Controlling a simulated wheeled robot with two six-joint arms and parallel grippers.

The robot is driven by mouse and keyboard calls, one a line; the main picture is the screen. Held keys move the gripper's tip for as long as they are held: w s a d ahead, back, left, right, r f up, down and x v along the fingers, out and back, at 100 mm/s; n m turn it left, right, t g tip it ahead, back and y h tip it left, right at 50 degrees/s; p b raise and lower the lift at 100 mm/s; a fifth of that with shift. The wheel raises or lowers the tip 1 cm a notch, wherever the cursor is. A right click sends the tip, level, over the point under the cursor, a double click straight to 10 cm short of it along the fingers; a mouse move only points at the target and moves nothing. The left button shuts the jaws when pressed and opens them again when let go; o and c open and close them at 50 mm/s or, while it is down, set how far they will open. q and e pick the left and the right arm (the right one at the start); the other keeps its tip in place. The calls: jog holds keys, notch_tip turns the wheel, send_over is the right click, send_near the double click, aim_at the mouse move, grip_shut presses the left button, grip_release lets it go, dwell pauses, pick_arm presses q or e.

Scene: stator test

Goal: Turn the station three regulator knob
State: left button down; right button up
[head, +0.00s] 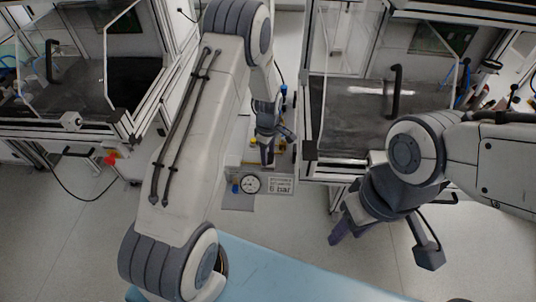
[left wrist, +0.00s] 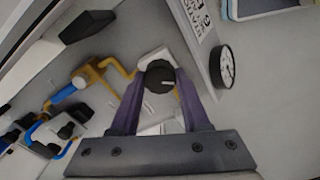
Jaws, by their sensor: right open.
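The regulator knob (left wrist: 160,77) is a round black knob with a pale mark on its face. It sits between the purple fingertips of my left gripper (left wrist: 161,84), which appear to touch it on both sides. In the head view my left gripper (head: 267,150) points down at the panel (head: 238,203) between the two stations, and hides the knob there. A round white gauge (head: 251,184) is beside a "6 bar" label (head: 282,186); the gauge (left wrist: 227,66) also shows in the left wrist view. My right gripper (head: 384,246) is open and empty, over the floor at right.
Framed stations with clear panels stand at left (head: 75,90) and right (head: 365,105). Yellow and blue pneumatic fittings (left wrist: 85,75) lie left of the knob in the left wrist view. A red knob (head: 111,159) is on the left station. Grey floor is clear at lower left.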

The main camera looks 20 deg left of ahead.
pick_arm(q)
jog(key=shift+m, duration=0.3)
jog(key=m, duration=0.5)
jog(key=shift+w, duration=0.1)
jog(key=m, duration=0.5)
jog(key=shift+m, duration=0.4)
jog(key=m, duration=0.5)
jog(key=shift+d+r, duration=0.1)
jog(key=m, duration=0.6)
jog(key=shift+w, duration=0.1)
jog(key=shift+m, duration=0.3)
jog(key=shift+c, duration=1.9)
grip_release()
